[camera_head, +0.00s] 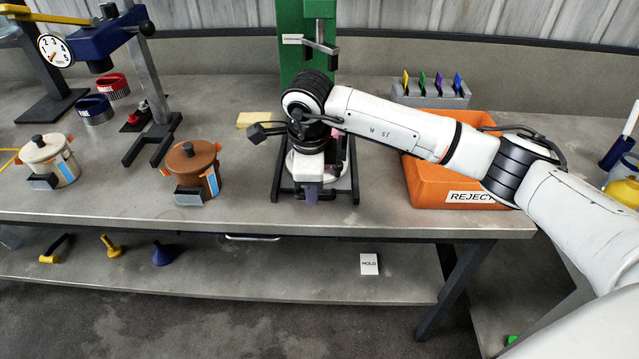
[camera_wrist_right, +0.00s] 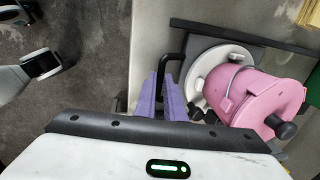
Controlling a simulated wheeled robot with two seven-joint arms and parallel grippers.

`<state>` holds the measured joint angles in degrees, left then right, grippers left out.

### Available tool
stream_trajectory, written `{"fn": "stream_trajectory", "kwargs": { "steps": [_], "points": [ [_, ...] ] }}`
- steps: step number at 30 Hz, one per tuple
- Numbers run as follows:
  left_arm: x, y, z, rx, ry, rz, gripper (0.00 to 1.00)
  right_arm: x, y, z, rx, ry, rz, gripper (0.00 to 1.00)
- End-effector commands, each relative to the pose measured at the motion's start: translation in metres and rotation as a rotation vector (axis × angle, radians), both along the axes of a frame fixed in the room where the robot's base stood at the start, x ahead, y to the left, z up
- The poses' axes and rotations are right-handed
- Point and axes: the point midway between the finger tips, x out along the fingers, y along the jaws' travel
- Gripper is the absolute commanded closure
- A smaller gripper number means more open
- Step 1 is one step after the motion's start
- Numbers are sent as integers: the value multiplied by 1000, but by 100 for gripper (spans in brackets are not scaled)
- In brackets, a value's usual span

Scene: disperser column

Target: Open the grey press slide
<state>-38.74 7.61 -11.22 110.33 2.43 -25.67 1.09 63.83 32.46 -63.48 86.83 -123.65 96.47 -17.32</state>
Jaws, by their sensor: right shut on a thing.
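The press is a green column (camera_head: 290,45) with a grey ram (camera_head: 320,45), standing at the back of the bench. Below it is the slide, a dark grey plate (camera_wrist_right: 202,47) with a bent black handle (camera_wrist_right: 170,60) at its front. A white round seat (camera_wrist_right: 209,62) on it carries a pink pot (camera_wrist_right: 250,92) with a black knob. My right gripper (camera_head: 312,192) is low at the press front; its purple fingers (camera_wrist_right: 161,97) are shut on the handle. My right wrist hides most of the slide and pot in the head view.
An orange reject bin (camera_head: 425,190) stands right of the press, beneath my right forearm. A brown pot (camera_head: 190,165) and a cream pot (camera_head: 48,158) stand to the left. A yellow block (camera_head: 252,119) lies behind. The bench front edge is close to the slide.

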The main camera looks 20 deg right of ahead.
Motion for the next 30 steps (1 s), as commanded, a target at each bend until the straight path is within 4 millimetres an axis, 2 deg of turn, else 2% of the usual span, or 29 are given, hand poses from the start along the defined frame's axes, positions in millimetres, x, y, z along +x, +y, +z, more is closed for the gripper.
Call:
{"fn": "stream_trajectory", "kwargs": {
  "steps": [7,8,11,22,26,30],
  "points": [
    [-3,1,-2,1,6,1,100,0,-1,1,-2,-2,-1,100],
    [-4,1,-2,1,7,1,100,0,-1,1,-2,-2,-1,88],
    [-5,1,-2,2,10,1,100,0,-1,1,-2,-2,-1,72],
    [-7,1,-4,3,13,0,100,0,0,6,0,-4,0,72],
    [-7,1,-6,3,14,0,100,-3,2,24,0,-6,2,72],
    [-7,1,-8,4,15,0,100,-8,4,53,0,-7,2,72]
  ]
}}
